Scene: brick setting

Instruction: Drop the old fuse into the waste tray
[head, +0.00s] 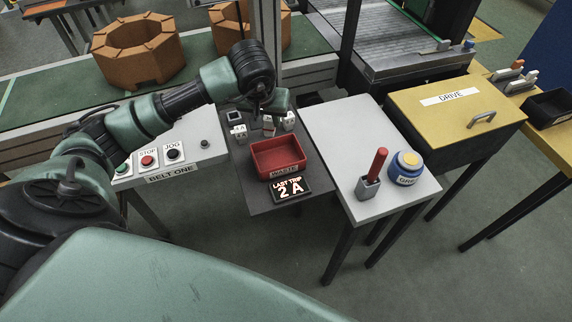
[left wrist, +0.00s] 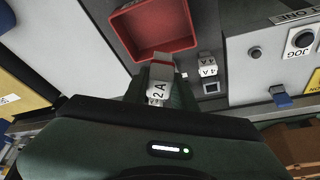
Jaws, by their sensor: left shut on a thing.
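The red waste tray (head: 278,159) is open and looks empty, with a "WASTE" label at its front, on the dark panel. It also shows in the left wrist view (left wrist: 160,38). My left gripper (head: 268,117) is just behind the tray in the head view. It is shut on a white and grey fuse marked "2 A" (left wrist: 159,88), which shows between its fingers in the left wrist view. The fuse's far end appears near the tray's edge there, outside the tray. Whether the fuse touches anything below is hard to tell. My right gripper is out of view.
Beside the gripper are white fuses marked "4 A" (left wrist: 207,63). A display (head: 291,187) reads "LAST TRIP 2 A". A button panel (head: 160,160) stands left. The light table (head: 340,125) at right holds a red-handled tool (head: 373,168) and a blue pot (head: 405,170).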

